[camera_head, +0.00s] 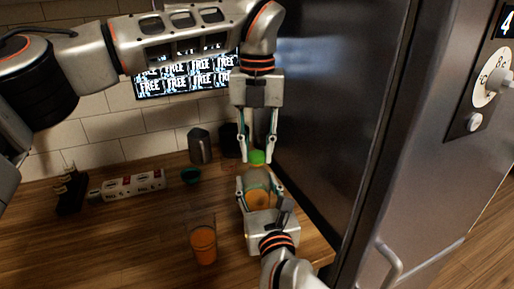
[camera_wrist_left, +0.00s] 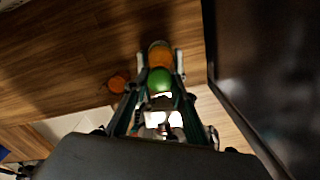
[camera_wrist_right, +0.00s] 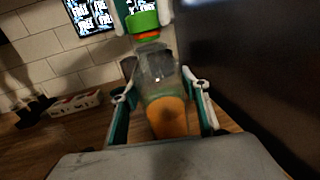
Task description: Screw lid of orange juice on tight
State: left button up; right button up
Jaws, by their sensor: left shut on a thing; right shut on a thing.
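The orange juice bottle (camera_head: 258,180) is clear, with orange juice low in it, and stands about upright. It also shows in the right wrist view (camera_wrist_right: 160,82). My right gripper (camera_head: 260,192) is shut around the bottle's body from the front. My left gripper (camera_head: 257,160) points down from above and is shut on the green lid, which also shows in the left wrist view (camera_wrist_left: 159,80). I cannot tell how tight the lid is.
A glass of orange juice (camera_head: 203,243) stands left of the bottle. A tall dark cabinet (camera_head: 335,90) stands close on the right.

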pick_arm(q)
jog(key=shift+f, duration=0.55)
